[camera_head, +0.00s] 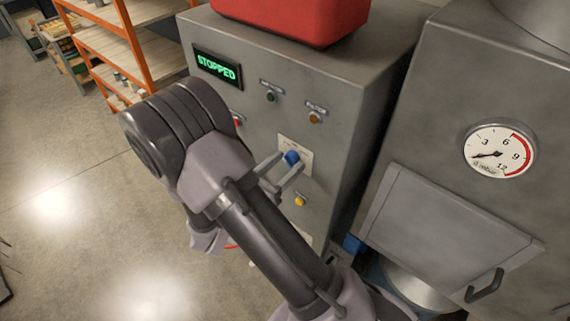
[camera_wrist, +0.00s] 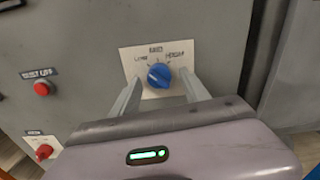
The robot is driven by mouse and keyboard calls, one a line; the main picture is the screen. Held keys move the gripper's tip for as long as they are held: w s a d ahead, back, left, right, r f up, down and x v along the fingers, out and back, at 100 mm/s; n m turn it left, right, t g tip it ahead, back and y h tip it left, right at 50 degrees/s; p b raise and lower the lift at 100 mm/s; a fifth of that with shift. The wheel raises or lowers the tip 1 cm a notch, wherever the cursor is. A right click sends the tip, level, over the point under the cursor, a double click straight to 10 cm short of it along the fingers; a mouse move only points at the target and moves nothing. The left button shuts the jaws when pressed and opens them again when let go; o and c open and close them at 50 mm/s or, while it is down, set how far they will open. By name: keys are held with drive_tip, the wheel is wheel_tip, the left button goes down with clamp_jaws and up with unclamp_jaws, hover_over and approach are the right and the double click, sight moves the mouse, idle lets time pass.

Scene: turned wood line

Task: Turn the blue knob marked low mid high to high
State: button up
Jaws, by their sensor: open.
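The blue knob (camera_head: 292,157) sits on a pale label plate (camera_head: 307,160) on the front of the grey cabinet. In the wrist view the knob (camera_wrist: 159,74) shows with small lettering above it and to both sides. The lettering is too blurred to read surely, and I cannot tell which mark the knob points to. My gripper (camera_head: 287,164) is open in front of the panel. In the wrist view its two fingers (camera_wrist: 161,83) stand to the left and right of the knob, with a gap on each side. Whether the tips reach its depth is unclear.
Green (camera_head: 271,97), orange (camera_head: 315,118) and yellow (camera_head: 300,200) controls surround the knob. The wrist view shows a red button (camera_wrist: 41,88) and a red knob (camera_wrist: 44,152) at left. A display (camera_head: 217,67) reads STOPPED. A second cabinet with a gauge (camera_head: 499,151) stands right.

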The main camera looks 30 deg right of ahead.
clamp_jaws()
drive_tip(key=m+b, duration=0.2)
drive_tip(key=m, duration=0.2)
drive_tip(key=shift+f+b, duration=0.15)
drive_tip(key=shift+b, duration=0.25)
drive_tip(key=m+b, duration=0.4)
drive_tip(key=m, duration=0.1)
drive_tip(key=shift+w+m, duration=0.15)
drive_tip(key=shift+m, duration=0.15)
drive_tip(key=m+b, duration=0.8)
drive_tip(key=shift+a+r, duration=0.1)
drive_tip(key=shift+r, duration=0.15)
drive_tip(key=shift+r+m+b, duration=0.1)
drive_tip(key=shift+m+b, duration=0.2)
